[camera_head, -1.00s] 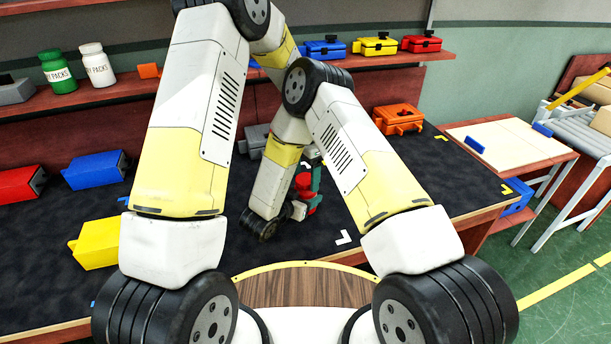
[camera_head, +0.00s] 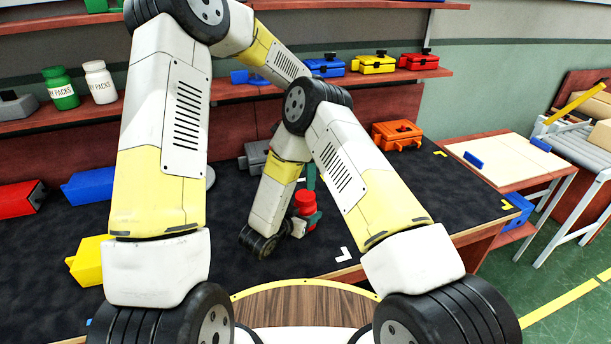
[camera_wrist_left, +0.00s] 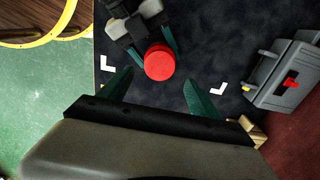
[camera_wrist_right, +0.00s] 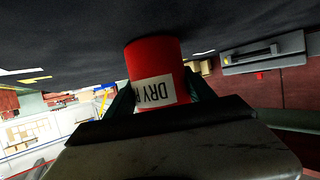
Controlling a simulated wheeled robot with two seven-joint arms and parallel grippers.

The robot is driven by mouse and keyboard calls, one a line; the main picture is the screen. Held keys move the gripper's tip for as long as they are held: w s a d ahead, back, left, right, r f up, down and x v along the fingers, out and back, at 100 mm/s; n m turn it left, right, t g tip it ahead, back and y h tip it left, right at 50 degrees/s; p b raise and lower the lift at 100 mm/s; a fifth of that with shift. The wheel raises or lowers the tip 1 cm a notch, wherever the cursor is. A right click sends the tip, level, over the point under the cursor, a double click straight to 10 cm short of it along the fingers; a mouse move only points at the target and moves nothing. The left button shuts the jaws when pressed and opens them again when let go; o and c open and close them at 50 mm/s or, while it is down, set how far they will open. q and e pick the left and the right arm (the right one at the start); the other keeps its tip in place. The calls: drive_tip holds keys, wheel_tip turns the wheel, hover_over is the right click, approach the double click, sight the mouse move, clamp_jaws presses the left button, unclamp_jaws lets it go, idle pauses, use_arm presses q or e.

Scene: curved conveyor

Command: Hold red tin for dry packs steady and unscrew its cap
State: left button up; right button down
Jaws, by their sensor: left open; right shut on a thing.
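The red tin (camera_head: 306,203) stands upright over the dark work mat. Its label, with the word DRY, shows in the right wrist view (camera_wrist_right: 158,72). My right gripper (camera_wrist_right: 162,96) is shut on the tin's body from the side. In the left wrist view, the tin's round red top (camera_wrist_left: 159,62) faces the camera, with the right gripper's fingers beside it. My left gripper (camera_wrist_left: 160,92) is open and empty, its fingers apart, close to the tin top but not around it. In the head view, one green left finger (camera_head: 311,177) shows above the tin; the rest is hidden by my arms.
A grey toolbox (camera_wrist_left: 285,76) lies on the mat near the tin, and an orange box (camera_head: 397,135) stands farther right. Red, blue and yellow bins line the left. Green (camera_head: 61,88) and white (camera_head: 100,82) dry-pack bottles stand on the shelf.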

sight(305, 195)
use_arm(q)
wheel_tip(305, 195, down, 7)
drive_tip(key=shift+f, duration=0.1)
idle(0.3)
drive_tip(key=c, duration=1.5)
drive_tip(key=n, duration=0.6)
drive_tip(key=shift+r, duration=0.2)
drive_tip(key=shift+r, duration=0.9)
